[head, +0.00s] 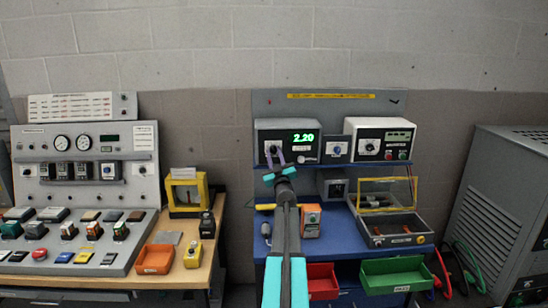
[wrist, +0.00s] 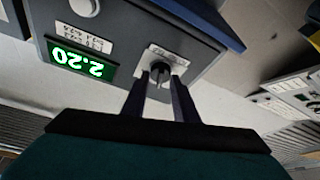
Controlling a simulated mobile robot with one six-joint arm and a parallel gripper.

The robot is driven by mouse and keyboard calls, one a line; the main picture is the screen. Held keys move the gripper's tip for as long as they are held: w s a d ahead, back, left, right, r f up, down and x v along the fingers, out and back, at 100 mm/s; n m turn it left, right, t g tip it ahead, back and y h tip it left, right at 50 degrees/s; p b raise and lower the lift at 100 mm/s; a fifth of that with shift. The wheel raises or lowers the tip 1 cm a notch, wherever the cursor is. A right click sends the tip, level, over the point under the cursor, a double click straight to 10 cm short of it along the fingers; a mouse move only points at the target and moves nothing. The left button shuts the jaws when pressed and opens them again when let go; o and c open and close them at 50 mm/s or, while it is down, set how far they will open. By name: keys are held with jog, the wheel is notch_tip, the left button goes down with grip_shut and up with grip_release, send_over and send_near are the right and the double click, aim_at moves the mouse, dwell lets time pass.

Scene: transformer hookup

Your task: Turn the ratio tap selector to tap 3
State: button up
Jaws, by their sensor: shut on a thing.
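A grey instrument box (head: 270,130) on the upper shelf shows 2.20 in green digits (head: 303,137). In the wrist view the same display (wrist: 82,62) appears upside down. A dark selector knob (wrist: 160,72) sits on a pale plate beside the display; I take it to be the ratio tap selector. My gripper (wrist: 160,86) is shut on this knob, one finger on each side. The plate's markings are too small to read, so the tap position cannot be told.
A small box with a blue knob (head: 337,149) and a white instrument (head: 378,140) stand to the right on the same shelf. Below are an orange meter (head: 311,220), a yellow-framed case (head: 390,240), and red (head: 321,280) and green (head: 397,273) bins.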

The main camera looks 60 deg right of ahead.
jog(key=shift+f+m+g+h+b, duration=0.1)
jog(key=shift+m+g+h+b, duration=0.35)
jog(key=shift+m+b, duration=1)
jog(key=b, duration=0.2)
jog(key=shift+m+h+b, duration=0.35)
jog(key=m+g+h+b, duration=0.1)
jog(key=m+b, duration=0.2)
jog(key=b, duration=0.1)
jog(key=shift+w+g, duration=0.1)
jog(key=shift+g, duration=0.25)
jog(key=shift+r+m+g+b, duration=0.3)
jog(key=shift+m+g+b, duration=0.25)
jog(key=shift+m, duration=0.55)
jog(key=shift+m+g+h, duration=0.35)
jog(key=shift+m+h, duration=0.05)
jog(key=shift+m, duration=0.1)
jog(key=shift+m+g, duration=0.3)
jog(key=shift+m, duration=0.5)
jog(key=o, duration=1.1)
jog(key=shift+c, duration=0.2)
jog(key=shift+f, duration=0.1)
